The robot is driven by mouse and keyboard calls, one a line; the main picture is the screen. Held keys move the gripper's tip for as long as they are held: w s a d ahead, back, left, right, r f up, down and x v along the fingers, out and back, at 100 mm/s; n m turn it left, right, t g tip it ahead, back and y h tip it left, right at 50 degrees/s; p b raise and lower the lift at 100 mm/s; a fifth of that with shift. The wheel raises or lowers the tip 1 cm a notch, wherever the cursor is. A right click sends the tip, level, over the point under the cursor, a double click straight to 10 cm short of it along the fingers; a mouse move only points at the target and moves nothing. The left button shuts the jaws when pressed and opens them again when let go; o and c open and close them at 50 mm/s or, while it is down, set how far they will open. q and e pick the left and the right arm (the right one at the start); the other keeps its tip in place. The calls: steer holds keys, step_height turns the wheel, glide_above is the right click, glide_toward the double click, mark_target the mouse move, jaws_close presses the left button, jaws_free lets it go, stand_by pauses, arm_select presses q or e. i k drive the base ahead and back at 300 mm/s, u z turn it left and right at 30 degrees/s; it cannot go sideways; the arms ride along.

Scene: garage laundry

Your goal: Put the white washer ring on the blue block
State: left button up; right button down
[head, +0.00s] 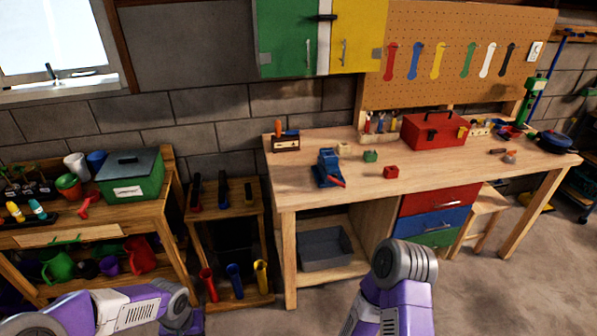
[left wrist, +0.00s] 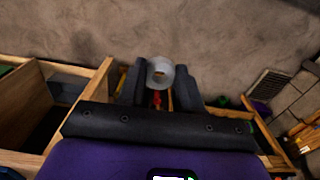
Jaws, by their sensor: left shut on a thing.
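My left gripper (left wrist: 160,88) shows in the left wrist view, its dark fingers shut on the white washer ring (left wrist: 169,72). The ring looks pale grey-white with a round hole, and sits between the fingertips. In the head view my left arm is at the lower left, and its gripper is out of the picture. My right gripper is not in view; only part of the right arm shows at the bottom.
A green box (head: 130,177) stands on the left shelf. The bench's front middle is clear.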

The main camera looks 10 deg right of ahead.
mark_target(328, 154)
steer(key=z, duration=0.6)
steer(key=i, duration=0.5)
steer(key=z, duration=0.95)
steer(key=i, duration=0.8)
steer(key=u, duration=0.05)
